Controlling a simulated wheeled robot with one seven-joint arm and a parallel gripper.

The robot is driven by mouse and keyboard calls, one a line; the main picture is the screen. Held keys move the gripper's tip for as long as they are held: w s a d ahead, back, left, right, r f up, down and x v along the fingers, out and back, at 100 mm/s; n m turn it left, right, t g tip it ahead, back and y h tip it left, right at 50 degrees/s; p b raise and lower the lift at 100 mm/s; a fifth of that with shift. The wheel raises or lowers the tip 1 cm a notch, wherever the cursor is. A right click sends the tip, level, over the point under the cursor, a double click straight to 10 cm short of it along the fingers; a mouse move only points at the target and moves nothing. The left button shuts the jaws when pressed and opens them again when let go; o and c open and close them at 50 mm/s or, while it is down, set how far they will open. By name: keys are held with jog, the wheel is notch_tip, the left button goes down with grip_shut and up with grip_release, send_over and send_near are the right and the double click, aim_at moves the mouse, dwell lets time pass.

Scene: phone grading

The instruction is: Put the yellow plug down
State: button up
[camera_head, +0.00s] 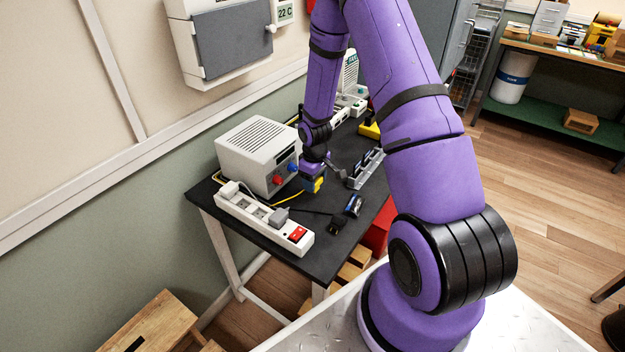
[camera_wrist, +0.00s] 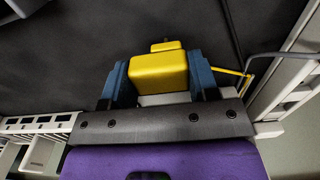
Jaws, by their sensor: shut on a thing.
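The yellow plug (camera_wrist: 158,72) is held between the blue fingers of my gripper (camera_wrist: 160,80) in the wrist view. A yellow cord runs from near it toward the right. In the head view my gripper (camera_head: 313,184) is above the black table (camera_head: 262,243), right of the white box, with the yellow plug (camera_head: 319,185) at its tip. I cannot tell how far the plug is above the tabletop. A white power strip (camera_head: 262,221) lies along the table's near left edge, with a white plug, a grey plug and a red switch on it.
A white box with red and blue knobs (camera_head: 257,155) stands just left of my gripper. A dark small device (camera_head: 354,206) and a black plug (camera_head: 337,227) lie in front. A grey slotted rack (camera_head: 366,169) stands to the right. Bare tabletop lies between the strip and these.

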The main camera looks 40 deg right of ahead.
jog(key=shift+f, duration=0.6)
jog(key=o, duration=1)
jog(key=shift+o, duration=0.2)
jog(key=s+a+r+m+t, duration=0.1)
jog(key=s+a+r, duration=0.15)
jog(key=r, duration=0.95)
jog(key=s+a+r+h, duration=0.1)
jog(key=s+a+r, duration=0.15)
jog(key=r, duration=0.85)
jog(key=s+a+r+m+t, duration=0.1)
jog(key=s+a+r, duration=0.15)
jog(key=r, duration=0.95)
jog(key=s+a+r+m+t, duration=0.1)
jog(key=s+a+r, duration=0.1)
jog(key=s+r, duration=0.3)
jog(key=s+a+r+m+t+y, duration=0.1)
jog(key=s+r, duration=0.5)
jog(key=s, duration=0.8)
jog(key=a+t, duration=0.1)
jog(key=a, duration=0.1)
jog(key=shift+a+r, duration=0.15)
jog(key=shift+a, duration=0.2)
